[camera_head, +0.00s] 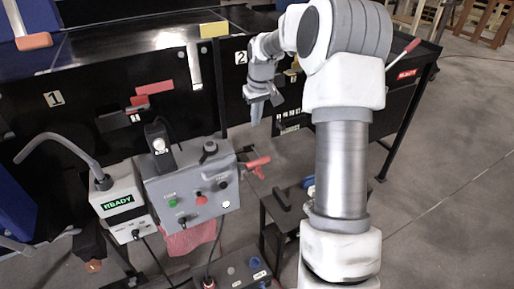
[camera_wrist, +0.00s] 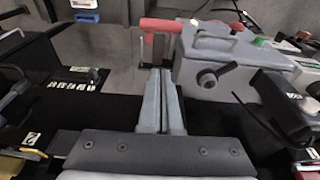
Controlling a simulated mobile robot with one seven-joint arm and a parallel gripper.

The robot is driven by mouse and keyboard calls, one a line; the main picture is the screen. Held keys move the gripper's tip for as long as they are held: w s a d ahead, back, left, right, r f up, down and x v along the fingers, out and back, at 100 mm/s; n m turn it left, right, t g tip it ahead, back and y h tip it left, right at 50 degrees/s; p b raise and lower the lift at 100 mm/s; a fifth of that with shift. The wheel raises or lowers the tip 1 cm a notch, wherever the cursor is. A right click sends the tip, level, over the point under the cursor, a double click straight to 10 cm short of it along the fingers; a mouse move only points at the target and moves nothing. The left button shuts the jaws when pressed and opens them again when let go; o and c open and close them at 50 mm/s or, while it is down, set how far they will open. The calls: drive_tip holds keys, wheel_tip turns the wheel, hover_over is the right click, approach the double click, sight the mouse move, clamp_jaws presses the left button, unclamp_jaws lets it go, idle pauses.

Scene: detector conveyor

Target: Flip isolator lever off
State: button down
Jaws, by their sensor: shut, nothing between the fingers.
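The isolator lever looks to be the red handle (camera_head: 257,163) on the right side of the grey control box (camera_head: 190,186). In the wrist view the red handle (camera_wrist: 161,25) sticks out sideways from the grey box (camera_wrist: 222,62), just beyond my fingertips. My gripper (camera_head: 258,112) hangs above and behind the lever in the head view, pointing down. In the wrist view my gripper (camera_wrist: 159,74) has its two fingers together with nothing between them. It appears apart from the lever. The lever's mount is partly hidden.
A grey box with a green READY display (camera_head: 118,202) stands left of the control box. A black handheld unit (camera_head: 160,148) sits on top of the control box. A small black table (camera_head: 282,215) is at the lower right. The black conveyor panel (camera_head: 90,95) runs behind.

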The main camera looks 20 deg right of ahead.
drive_tip(key=shift+w+d+f, duration=0.2)
drive_tip(key=shift+d+f, duration=0.05)
drive_tip(key=shift+f, duration=0.1)
drive_tip(key=p, duration=0.1)
hover_over(251, 164)
drive_tip(key=w+d, duration=0.3)
drive_tip(key=w, duration=0.1)
wheel_tip(251, 164, down, 10)
drive_tip(key=shift+s+f+p, duration=0.5)
drive_tip(key=shift+s+f, duration=0.75)
drive_tip(key=shift+f, duration=0.25)
drive_tip(key=shift+f, duration=0.1)
